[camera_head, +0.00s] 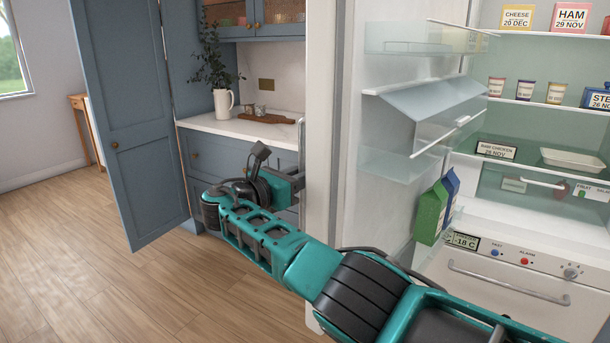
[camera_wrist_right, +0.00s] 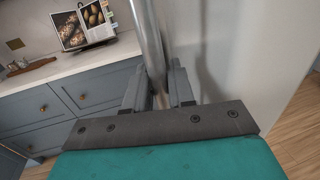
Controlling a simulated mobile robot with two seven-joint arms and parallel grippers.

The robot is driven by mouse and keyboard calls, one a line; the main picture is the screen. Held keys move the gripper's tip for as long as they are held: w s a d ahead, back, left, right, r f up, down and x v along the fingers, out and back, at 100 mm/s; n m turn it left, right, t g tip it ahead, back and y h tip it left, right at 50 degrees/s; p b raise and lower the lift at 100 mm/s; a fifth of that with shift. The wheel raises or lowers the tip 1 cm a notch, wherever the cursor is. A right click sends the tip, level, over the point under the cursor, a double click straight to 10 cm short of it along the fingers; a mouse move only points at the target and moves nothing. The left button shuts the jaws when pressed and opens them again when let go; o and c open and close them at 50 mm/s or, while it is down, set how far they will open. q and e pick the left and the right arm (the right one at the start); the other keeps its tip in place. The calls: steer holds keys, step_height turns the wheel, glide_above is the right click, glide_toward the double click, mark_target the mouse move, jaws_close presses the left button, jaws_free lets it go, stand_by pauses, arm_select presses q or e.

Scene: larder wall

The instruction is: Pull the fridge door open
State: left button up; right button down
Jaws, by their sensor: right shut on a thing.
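The white fridge door (camera_head: 322,120) stands wide open, its inner side with clear shelves facing me. Its vertical metal handle (camera_head: 301,150) is on the outer face, on the left in the head view. My right arm reaches around the door's edge, and my right gripper (camera_head: 298,182) is at the handle. In the right wrist view the handle (camera_wrist_right: 149,38) runs down between the two fingers of the gripper (camera_wrist_right: 158,88), which is shut on it. The door's outer face (camera_wrist_right: 225,45) is beside it. My left gripper is in neither view.
The fridge interior (camera_head: 545,130) holds labelled food on shelves, with a lower drawer front (camera_head: 520,285). Green and blue cartons (camera_head: 432,212) stand in the door. A blue cupboard door (camera_head: 130,120) hangs open at the left. The wood floor (camera_head: 120,285) at lower left is clear.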

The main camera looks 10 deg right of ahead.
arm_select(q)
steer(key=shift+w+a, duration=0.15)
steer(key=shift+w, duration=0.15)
arm_select(e)
steer(key=shift+w+a, duration=0.1)
steer(key=shift+w, duration=0.1)
steer(key=c, duration=1.1)
jaws_free()
arm_select(q)
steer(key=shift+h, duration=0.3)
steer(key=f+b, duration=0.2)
steer(key=b, duration=0.1)
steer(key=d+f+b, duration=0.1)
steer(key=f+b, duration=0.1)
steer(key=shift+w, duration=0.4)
arm_select(e)
steer(key=v, duration=1.3)
